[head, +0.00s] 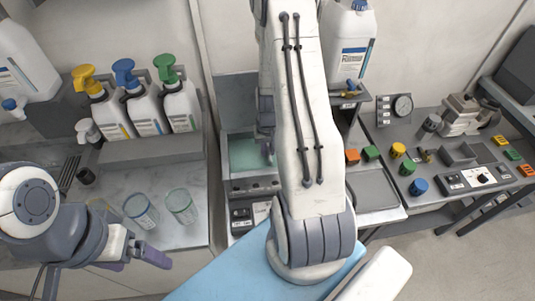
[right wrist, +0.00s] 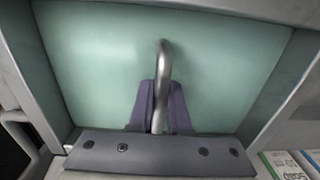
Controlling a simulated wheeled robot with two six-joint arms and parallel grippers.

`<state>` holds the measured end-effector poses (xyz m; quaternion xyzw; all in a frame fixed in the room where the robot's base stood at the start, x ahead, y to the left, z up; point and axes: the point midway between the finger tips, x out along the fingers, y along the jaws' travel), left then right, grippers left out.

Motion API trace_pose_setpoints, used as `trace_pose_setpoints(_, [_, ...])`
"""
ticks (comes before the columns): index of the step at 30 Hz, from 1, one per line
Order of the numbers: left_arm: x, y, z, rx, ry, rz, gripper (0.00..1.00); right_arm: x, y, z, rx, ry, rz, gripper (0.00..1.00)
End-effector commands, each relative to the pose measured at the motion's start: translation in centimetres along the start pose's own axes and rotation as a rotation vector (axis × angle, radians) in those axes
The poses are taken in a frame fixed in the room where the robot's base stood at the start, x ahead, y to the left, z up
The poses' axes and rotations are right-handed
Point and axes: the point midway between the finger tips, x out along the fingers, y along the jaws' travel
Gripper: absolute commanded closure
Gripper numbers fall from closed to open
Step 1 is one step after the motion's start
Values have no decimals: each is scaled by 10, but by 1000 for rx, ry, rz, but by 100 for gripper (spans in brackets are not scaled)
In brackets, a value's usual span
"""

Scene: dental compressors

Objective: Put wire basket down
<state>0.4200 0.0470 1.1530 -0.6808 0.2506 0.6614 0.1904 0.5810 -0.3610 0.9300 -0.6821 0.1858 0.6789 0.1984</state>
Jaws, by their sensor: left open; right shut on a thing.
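My right gripper (right wrist: 160,107) is shut on a curved metal handle (right wrist: 163,62), which I take to be the handle of the wire basket; no mesh or basket body shows. Behind the handle, in the right wrist view, lies the pale teal surface of a basin. In the head view my right gripper (head: 266,148) is at this teal basin (head: 243,153), partly hidden by my own arm. I cannot tell how deep the basket sits or whether it touches the bottom. My left gripper (head: 145,252) is open and empty above the front of the left counter.
Pump bottles with yellow, blue (head: 142,98) and green tops stand on the left ledge. A large white jug (head: 350,45) is behind my right arm.

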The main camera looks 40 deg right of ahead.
Motion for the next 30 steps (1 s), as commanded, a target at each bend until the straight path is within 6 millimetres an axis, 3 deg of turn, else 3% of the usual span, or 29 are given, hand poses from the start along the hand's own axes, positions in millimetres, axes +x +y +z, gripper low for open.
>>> trace_pose_setpoints(8, [-1, 0, 0, 0, 0, 0, 8, 5, 0, 0, 0, 2, 0, 100])
trace_pose_setpoints(9, [-1, 0, 0, 0, 0, 0, 8, 5, 0, 0, 0, 1, 0, 73])
trace_pose_setpoints(11, [-1, 0, 0, 0, 0, 0, 8, 5, 0, 0, 0, 0, 0, 55])
trace_pose_setpoints(23, [1, 0, 0, 0, 0, 0, 8, 0, 0, -1, 0, 2, 0, 55])
trace_pose_setpoints(30, [8, -1, 0, 0, 0, 0, 8, -37, 0, -2, -1, 8, 0, 55])
